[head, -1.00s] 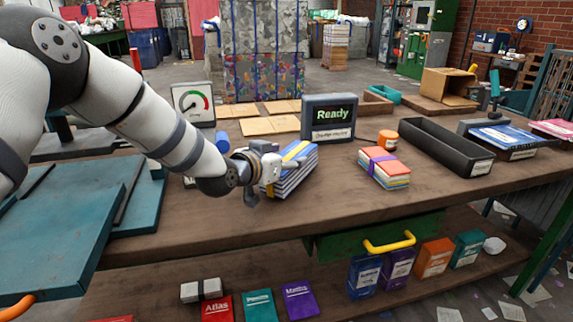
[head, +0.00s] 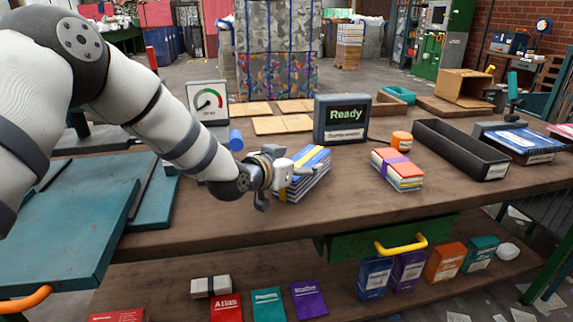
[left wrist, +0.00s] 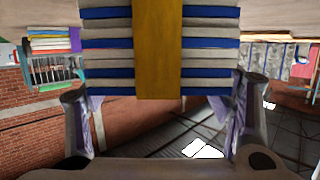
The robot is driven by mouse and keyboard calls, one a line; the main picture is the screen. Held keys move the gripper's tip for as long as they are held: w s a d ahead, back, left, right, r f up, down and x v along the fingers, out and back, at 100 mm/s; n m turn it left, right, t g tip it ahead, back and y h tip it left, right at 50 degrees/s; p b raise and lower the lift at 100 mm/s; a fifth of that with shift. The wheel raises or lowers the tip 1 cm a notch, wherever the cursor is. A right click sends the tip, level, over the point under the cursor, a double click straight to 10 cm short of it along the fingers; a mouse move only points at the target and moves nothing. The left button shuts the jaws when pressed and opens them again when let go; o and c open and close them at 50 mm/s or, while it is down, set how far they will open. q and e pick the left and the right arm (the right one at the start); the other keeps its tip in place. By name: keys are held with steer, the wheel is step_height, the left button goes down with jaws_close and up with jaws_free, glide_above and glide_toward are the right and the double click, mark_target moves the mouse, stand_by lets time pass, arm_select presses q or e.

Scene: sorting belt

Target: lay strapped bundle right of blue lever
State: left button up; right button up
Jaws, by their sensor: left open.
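A strapped bundle of blue and white layers with a yellow strap (head: 311,176) lies on the workbench, left of the middle. My left gripper (head: 284,186) is open at its near left side. In the left wrist view the bundle (left wrist: 110,43) fills the top middle, between the two open fingers (left wrist: 163,110); I cannot tell whether they touch it. A second bundle with a purple strap (head: 397,169) stands further right on the bench. A blue rounded handle (head: 236,140) shows behind my left arm, partly hidden. A teal upright handle (head: 512,84) stands at the far right. My right gripper is not seen.
A display reading "Ready" (head: 342,120) stands behind the bundles, with a dial gauge (head: 208,103) to its left. Bare bench lies between the two bundles.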

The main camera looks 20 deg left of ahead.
arm_select(q)
steer(key=p+v, duration=0.2)
steer(key=v, duration=0.9)
steer(key=shift+s, duration=0.2)
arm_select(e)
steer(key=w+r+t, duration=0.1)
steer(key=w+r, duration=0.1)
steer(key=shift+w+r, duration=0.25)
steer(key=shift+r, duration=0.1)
